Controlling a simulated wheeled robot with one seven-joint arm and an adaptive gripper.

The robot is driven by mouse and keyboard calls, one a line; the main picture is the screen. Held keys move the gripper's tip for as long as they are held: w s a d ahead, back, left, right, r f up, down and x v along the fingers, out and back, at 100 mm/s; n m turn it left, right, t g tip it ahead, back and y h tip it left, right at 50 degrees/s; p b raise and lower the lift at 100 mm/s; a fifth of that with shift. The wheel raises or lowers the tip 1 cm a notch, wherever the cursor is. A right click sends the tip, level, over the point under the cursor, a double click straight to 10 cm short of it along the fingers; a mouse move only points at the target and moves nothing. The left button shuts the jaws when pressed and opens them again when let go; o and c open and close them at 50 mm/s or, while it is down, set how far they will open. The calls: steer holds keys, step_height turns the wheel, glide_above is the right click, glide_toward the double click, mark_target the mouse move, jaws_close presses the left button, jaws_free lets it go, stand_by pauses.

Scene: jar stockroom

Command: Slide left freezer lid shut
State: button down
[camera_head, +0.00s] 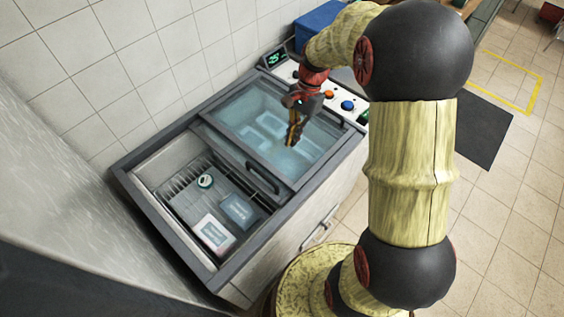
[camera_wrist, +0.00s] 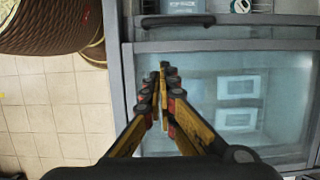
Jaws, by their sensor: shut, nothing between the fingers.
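The chest freezer (camera_head: 170,217) stands against the tiled wall. Its left half is open, showing a wire basket inside. Sliding glass lid panes (camera_head: 275,125) cover the right half; I cannot clearly tell the two lids apart. A dark bar handle (camera_head: 262,178) sits near the left, front edge of the glass. My gripper (camera_head: 292,143) is shut and empty, pointing down above the glass, right of the handle in the head view. Contact cannot be told.
The open half holds a blue box (camera_head: 239,210), a white box (camera_head: 213,232) and a small round jar (camera_head: 205,181). A control panel with coloured buttons (camera_head: 347,105) and a green display (camera_head: 275,58) lies along the right end. A blue bin (camera_head: 318,22) stands behind.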

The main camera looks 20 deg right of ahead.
steer(key=b+x, duration=0.2)
steer(key=x, duration=0.8)
steer(key=shift+b, duration=0.4)
steer(key=a, duration=0.1)
steer(key=s+a, duration=0.1)
steer(key=a, duration=0.1)
steer(key=shift+s+a+f+b, duration=0.1)
steer(key=shift+s+f+b, duration=0.2)
steer(key=shift+b, duration=0.1)
steer(key=shift+a, duration=0.15)
steer(key=shift+a, duration=0.1)
steer(key=s+a+p, duration=0.4)
steer(key=s+a, duration=0.1)
steer(key=a, duration=0.8)
steer(key=s+a+p, duration=0.4)
steer(key=s+a, duration=0.2)
steer(key=a, duration=0.8)
steer(key=shift+s+a, duration=0.2)
steer(key=shift+a, duration=0.05)
